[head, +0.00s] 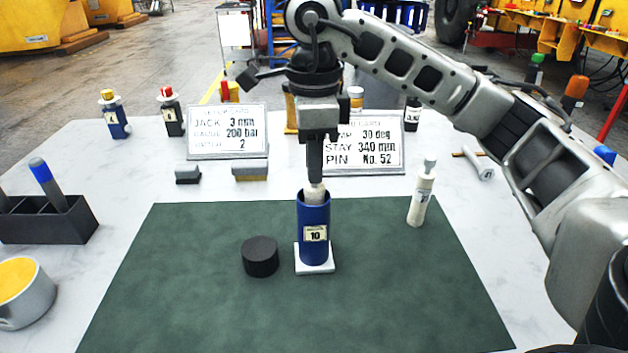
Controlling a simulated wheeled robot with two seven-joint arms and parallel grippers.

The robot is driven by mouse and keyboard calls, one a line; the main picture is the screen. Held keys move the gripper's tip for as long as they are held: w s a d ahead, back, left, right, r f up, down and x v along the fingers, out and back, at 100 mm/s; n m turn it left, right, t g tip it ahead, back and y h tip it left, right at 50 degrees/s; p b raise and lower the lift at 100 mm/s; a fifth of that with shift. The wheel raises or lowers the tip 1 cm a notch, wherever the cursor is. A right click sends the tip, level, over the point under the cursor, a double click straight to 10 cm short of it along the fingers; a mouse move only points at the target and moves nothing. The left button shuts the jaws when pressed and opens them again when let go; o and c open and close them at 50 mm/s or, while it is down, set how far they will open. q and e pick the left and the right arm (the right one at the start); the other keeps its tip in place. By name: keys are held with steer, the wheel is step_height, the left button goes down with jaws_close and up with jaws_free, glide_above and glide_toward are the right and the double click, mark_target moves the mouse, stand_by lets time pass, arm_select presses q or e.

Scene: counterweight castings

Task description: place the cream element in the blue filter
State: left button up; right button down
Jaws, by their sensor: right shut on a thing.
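The blue filter (314,247) is an upright open cylinder with a label reading 10. It stands on a small white base (302,268) on the green mat. My right gripper (315,180) points straight down over the filter's mouth and is shut on the cream element (315,195). The top of the element shows at the mouth. Its lower part is hidden inside or behind the filter wall, so I cannot tell how deep it sits. My left gripper is not in view.
A black round cap (260,256) lies left of the filter on the green mat (200,300). A white bottle (421,197) stands to the right. Two sign cards (227,131) stand behind. A dark rack (50,222) and a grey cup (38,297) are at left. The front mat is clear.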

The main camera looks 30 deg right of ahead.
steer(key=shift+f, duration=1.65)
steer(key=shift+f, duration=0.15)
steer(key=c, duration=1.3)
jaws_free()
